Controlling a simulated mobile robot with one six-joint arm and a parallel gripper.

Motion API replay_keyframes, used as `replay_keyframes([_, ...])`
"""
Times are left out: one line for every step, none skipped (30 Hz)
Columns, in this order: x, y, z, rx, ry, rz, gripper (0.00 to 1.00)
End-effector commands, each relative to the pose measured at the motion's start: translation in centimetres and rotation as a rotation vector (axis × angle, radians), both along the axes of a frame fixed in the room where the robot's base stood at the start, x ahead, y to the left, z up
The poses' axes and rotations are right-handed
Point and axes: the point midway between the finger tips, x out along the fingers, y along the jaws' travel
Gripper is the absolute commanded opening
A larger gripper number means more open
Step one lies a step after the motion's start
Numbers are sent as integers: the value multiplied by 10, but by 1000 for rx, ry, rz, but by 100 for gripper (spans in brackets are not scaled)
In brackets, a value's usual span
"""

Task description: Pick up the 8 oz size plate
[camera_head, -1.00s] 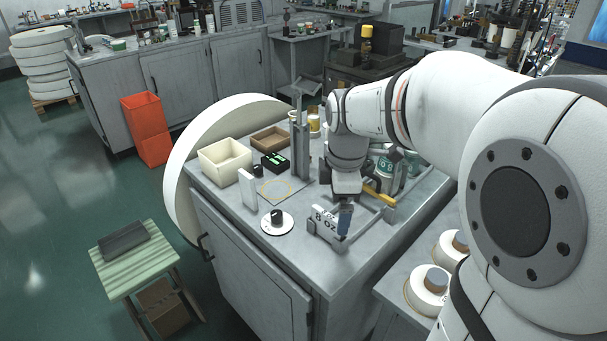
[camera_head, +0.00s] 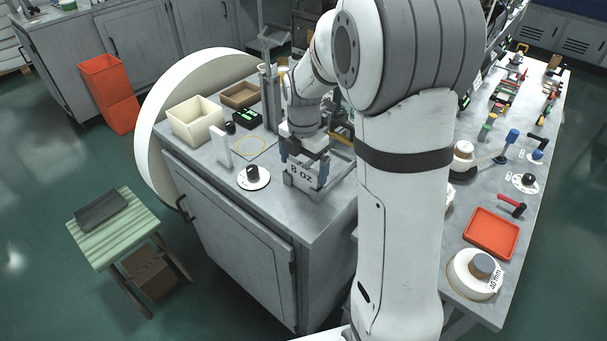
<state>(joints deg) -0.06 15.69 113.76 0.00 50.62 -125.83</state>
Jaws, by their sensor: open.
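The 8 oz size plate (camera_head: 301,174) is a small pale upright plate with dark "8 OZ" lettering, near the front right of the grey cabinet top. My gripper (camera_head: 304,164) is right at the plate, coming down from above. Its blue-tipped fingers are apart, one near the plate's left end and one near its right end. I cannot tell whether the fingers touch the plate. The gripper body hides what is behind the plate's upper edge.
A white disc with a black knob (camera_head: 253,177), a white upright block (camera_head: 221,146) and a cream bin (camera_head: 195,121) stand to the left. A metal post (camera_head: 268,97) rises behind. A second bench with a red tray (camera_head: 491,233) is at right.

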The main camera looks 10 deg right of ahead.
Motion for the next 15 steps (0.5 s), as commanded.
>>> replay_keyframes([0, 0, -6, 0, 3, 0, 100])
replay_keyframes([0, 0, -10, 0, 3, 0, 100])
replay_keyframes([0, 0, -13, 0, 1, 0, 100])
replay_keyframes([0, 0, -14, 0, 0, 0, 100])
replay_keyframes([0, 0, -15, 0, 0, 0, 100])
replay_keyframes([0, 0, -16, 1, -1, 0, 100])
replay_keyframes([0, 0, -16, 0, -1, 0, 100])
replay_keyframes([0, 0, -17, 0, -1, 0, 100])
replay_keyframes([0, 0, -16, 0, -1, 0, 100])
replay_keyframes([0, 0, -16, 0, -1, 0, 100])
replay_keyframes([0, 0, -16, 0, -1, 0, 100])
replay_keyframes([0, 0, -16, 0, -1, 0, 98])
replay_keyframes([0, 0, -16, 0, -1, 0, 96])
replay_keyframes([0, 0, -16, 0, -1, 0, 93])
replay_keyframes([0, 0, -16, 0, -1, 0, 90])
